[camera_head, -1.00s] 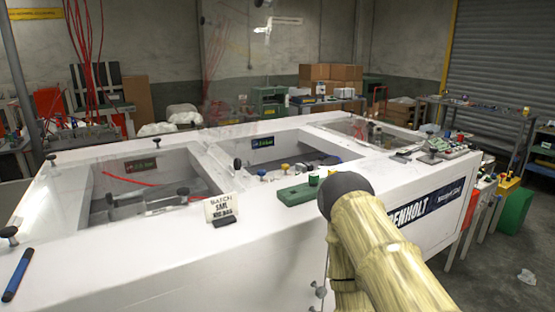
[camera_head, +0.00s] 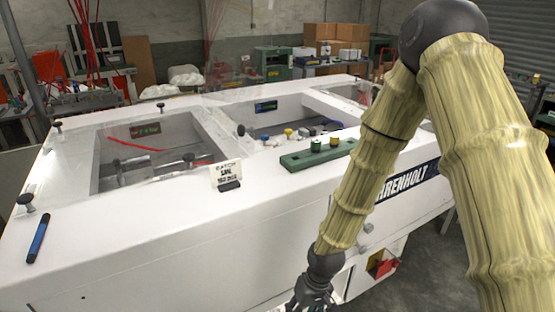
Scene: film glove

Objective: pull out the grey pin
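A long green block (camera_head: 300,160) lies on the white top of the machine, right of the small sign. A short green pin (camera_head: 316,145) and a yellowish pin (camera_head: 334,142) stand at its right half. I cannot make out a grey pin for sure at this size. My gripper (camera_head: 314,300) hangs at the bottom edge, in front of the machine's front face and below its top. It is well apart from the block and partly cut off by the frame. Its fingers are too dark and small to tell open from shut.
The white machine (camera_head: 150,240) has recessed windows with black knobs (camera_head: 25,201). A sign card (camera_head: 226,174) and a blue marker (camera_head: 38,238) stand or lie on its top. Several small coloured parts (camera_head: 290,133) sit behind the block. The front part of the top is largely clear.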

